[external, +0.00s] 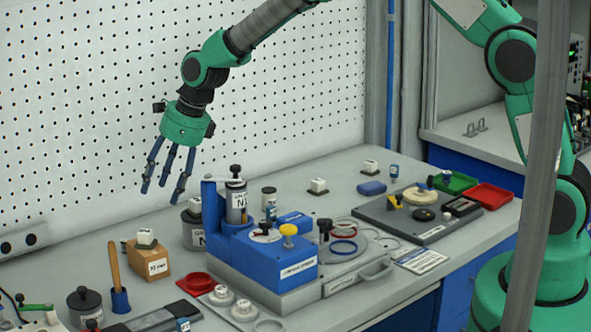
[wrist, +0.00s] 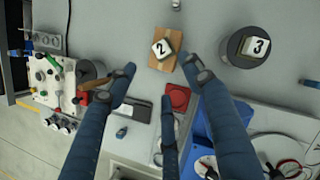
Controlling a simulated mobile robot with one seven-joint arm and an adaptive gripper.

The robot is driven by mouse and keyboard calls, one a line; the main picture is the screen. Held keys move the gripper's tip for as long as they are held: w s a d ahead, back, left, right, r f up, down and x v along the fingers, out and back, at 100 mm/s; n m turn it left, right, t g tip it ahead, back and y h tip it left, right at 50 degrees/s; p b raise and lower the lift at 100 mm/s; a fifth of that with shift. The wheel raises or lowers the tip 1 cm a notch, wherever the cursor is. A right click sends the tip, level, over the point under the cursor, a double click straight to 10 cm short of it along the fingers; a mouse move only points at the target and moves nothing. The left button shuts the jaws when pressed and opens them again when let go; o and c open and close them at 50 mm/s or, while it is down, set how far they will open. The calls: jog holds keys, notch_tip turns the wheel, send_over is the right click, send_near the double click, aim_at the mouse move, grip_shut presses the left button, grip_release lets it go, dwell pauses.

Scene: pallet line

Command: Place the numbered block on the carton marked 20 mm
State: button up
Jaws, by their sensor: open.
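A tan carton (external: 149,260) with a white label stands at the left of the bench; its print ends in "mm", but I cannot read the number surely. A white block (external: 146,238) on a dark base sits on it. A block marked 3 (wrist: 256,46) sits on a round dark canister (wrist: 236,58), the canister (external: 191,238) with a block (external: 195,206) in the external view. My three-fingered gripper (external: 161,191) is open and empty above the bench; it also shows in the wrist view (wrist: 160,80).
A blue fixture (external: 262,262) with upright posts stands right of the carton. A red dish (external: 196,283) and a wooden-handled tool (external: 115,266) are close by. More white blocks (external: 318,185) stand at the back. A pegboard wall (external: 90,110) lies behind.

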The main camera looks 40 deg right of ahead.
dwell(0.8)
jog(key=s+d+r+n+t+h, duration=0.1)
jog(key=s+d+r+n, duration=0.5)
jog(key=s+d+r, duration=0.5)
jog(key=s+d+r+n, duration=0.65)
jog(key=d+r, duration=0.35)
jog(key=r, duration=0.2)
jog(key=s+d+n, duration=0.4)
jog(key=s, duration=0.6)
jog(key=s+d+r+n+t+h, duration=0.1)
jog(key=s+d+n, duration=0.3)
jog(key=s, duration=0.6)
jog(key=s+d+r+n+h, duration=0.1)
jog(key=s+d+n, duration=0.4)
jog(key=s, duration=0.4)
jog(key=shift+s+d+r, duration=0.2)
jog(key=shift+s+d, duration=0.2)
jog(key=shift+d, duration=0.35)
jog(key=shift+f, duration=0.1)
